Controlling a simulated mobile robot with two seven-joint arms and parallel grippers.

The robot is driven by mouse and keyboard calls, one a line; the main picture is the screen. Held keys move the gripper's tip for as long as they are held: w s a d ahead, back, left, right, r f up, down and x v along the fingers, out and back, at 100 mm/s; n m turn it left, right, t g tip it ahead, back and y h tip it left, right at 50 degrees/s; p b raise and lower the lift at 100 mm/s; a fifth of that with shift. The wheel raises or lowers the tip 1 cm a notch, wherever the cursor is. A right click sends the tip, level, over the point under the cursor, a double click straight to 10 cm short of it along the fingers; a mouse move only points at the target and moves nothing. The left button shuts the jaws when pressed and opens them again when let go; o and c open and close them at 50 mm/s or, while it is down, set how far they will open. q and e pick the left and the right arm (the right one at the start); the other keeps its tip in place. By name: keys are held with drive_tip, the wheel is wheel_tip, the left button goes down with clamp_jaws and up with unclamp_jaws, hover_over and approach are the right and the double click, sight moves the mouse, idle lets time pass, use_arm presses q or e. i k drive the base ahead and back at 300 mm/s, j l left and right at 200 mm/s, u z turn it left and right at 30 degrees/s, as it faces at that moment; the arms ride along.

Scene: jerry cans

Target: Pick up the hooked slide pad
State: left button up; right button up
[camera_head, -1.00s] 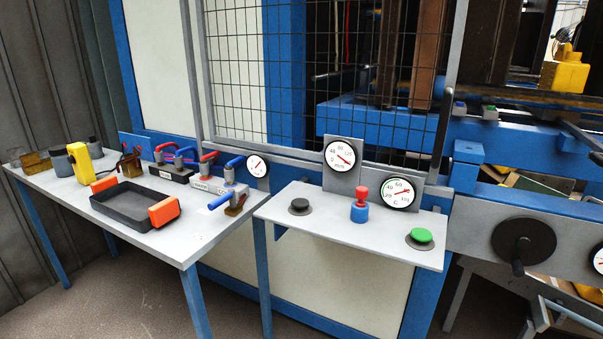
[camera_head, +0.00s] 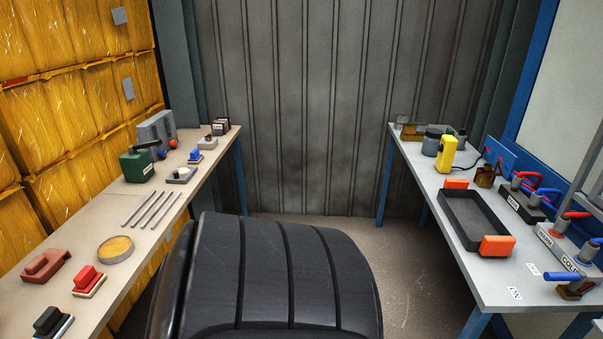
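I cannot tell for sure which object is the hooked slide pad. Several small pad-like blocks with raised grips stand on the left table (camera_head: 165,212). A brown-red block (camera_head: 46,265) lies at its near left. A red block on a pale base (camera_head: 89,281) is to the right of it, and a black block on a light base (camera_head: 51,323) is nearest, cut by the bottom edge. Farther back are a blue block on a pale base (camera_head: 195,156) and a grey block with a pale top (camera_head: 181,175). No hook can be made out. Neither gripper is in view.
A large black ribbed shape, like a seat back (camera_head: 275,280), fills the middle foreground between the tables. The right table (camera_head: 500,287) holds a black tray (camera_head: 462,222), a yellow device (camera_head: 446,153) and clamps. Floor (camera_head: 335,230) shows behind the black shape. Yellow stacks line the left.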

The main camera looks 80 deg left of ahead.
sight(39, 270)
drive_tip(key=u, duration=1.15)
drive_tip(key=i+u, duration=0.1)
drive_tip(key=u, duration=1)
drive_tip(key=i+u, duration=0.1)
drive_tip(key=u, duration=1.05)
drive_tip(key=l+u, duration=0.1)
drive_tip(key=u, duration=1)
drive_tip(key=i+l, duration=0.05)
drive_tip(key=l, duration=0.05)
